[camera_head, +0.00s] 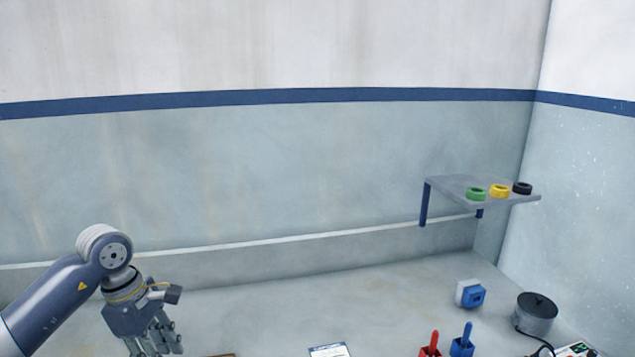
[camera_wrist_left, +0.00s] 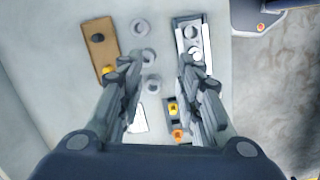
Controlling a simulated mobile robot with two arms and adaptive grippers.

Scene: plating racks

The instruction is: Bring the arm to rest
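My left gripper (camera_head: 155,345) hangs at the lower left of the head view, pointing down, with its arm coming in from the left. In the left wrist view its two fingers (camera_wrist_left: 160,65) are spread apart with nothing between them, above a light surface with several items. My right gripper shows in neither view.
Below the fingers are a brown board (camera_wrist_left: 100,40), grey rings (camera_wrist_left: 140,27), a grey tray (camera_wrist_left: 177,22) and a dark block with yellow and orange parts (camera_wrist_left: 170,120). A wall shelf (camera_head: 450,187) holds rings; a dark pot (camera_head: 536,314) stands right.

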